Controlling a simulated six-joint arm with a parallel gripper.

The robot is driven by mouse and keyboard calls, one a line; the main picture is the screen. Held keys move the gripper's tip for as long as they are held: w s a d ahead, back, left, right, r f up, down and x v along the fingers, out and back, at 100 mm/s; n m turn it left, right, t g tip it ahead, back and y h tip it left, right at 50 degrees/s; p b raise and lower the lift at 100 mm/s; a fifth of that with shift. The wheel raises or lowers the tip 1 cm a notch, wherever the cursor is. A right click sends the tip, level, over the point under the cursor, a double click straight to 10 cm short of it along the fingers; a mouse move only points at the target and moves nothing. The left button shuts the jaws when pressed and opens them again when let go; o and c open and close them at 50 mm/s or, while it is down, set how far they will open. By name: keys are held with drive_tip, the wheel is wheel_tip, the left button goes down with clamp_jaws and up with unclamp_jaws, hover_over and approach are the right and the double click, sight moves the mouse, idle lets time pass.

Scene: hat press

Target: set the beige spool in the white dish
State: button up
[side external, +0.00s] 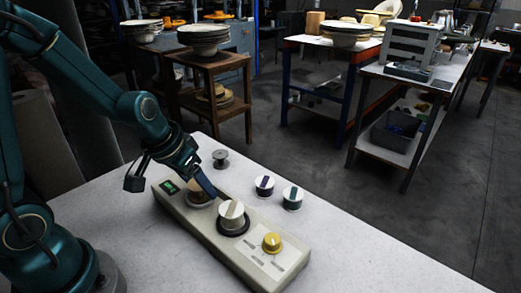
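My gripper (209,190) points down at the back left part of a beige control box (218,240) on the table. I cannot make out a clearly beige spool. No white dish shows on the table.
The pale table (350,265) is clear at the front right. Carts with stacked bowls (203,35) stand well behind.

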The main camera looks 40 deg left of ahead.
drive_tip(key=shift+d, duration=0.1)
drive_tip(key=shift+v, duration=2.45)
drive_tip(key=s+d+r, duration=0.2)
drive_tip(key=s+r, duration=0.1)
drive_tip(key=s, duration=0.1)
drive_tip(key=s+d+r+m+t, duration=0.1)
drive_tip(key=s+d+r, duration=0.2)
drive_tip(key=s, duration=0.2)
drive_tip(key=shift+s+m+h, duration=0.2)
drive_tip(key=shift+m+h, duration=0.1)
drive_tip(key=shift+d, duration=0.1)
